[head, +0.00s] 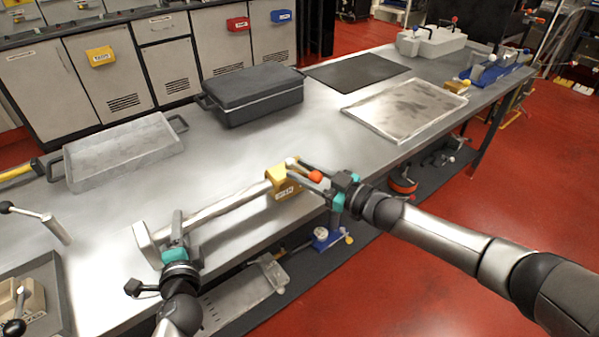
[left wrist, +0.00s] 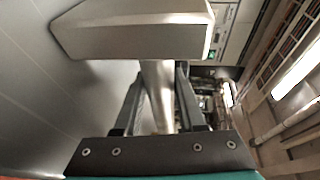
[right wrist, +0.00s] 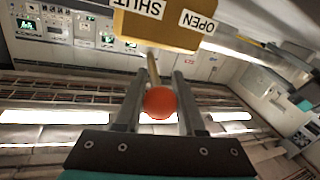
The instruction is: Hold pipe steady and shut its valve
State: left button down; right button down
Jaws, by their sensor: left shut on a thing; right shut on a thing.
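A metal pipe (head: 228,203) lies along the front of the metal bench, from a grey end block (head: 147,244) at left to a yellow valve body (head: 281,182). My left gripper (head: 177,236) is shut on the pipe beside the end block; the left wrist view shows the pipe (left wrist: 157,95) between its fingers. My right gripper (head: 322,183) is shut on the orange ball knob (head: 315,176) of the valve lever. In the right wrist view the knob (right wrist: 160,103) sits between the fingers, below the yellow body (right wrist: 155,30) with its SHUT and OPEN labels.
Behind the pipe are a grey handled tray (head: 75,185) and a dark lidded box (head: 250,97). A shallow silver tray (head: 405,110) and black mat (head: 355,70) lie further right. Bare bench surrounds the pipe. A lower shelf (head: 240,300) runs underneath.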

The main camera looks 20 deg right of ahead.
jog(key=d+n+g+y, duration=0.1)
jog(key=w+d+n+g+y, duration=0.1)
jog(key=g+y, duration=0.1)
jog(key=shift+w+d+r+n, duration=0.1)
jog(key=shift+w+r+n, duration=0.05)
jog(key=shift+n, duration=0.25)
jog(key=shift+d, duration=0.1)
dwell(0.5)
jog(key=c, duration=0.8)
grip_release()
jog(key=shift+c, duration=0.2)
jog(key=o, duration=0.3)
jog(key=shift+g, duration=0.3)
jog(key=shift+s, duration=0.2)
jog(key=v, duration=1.2)
jog(key=shift+f, duration=0.25)
jog(key=shift+c, duration=0.2)
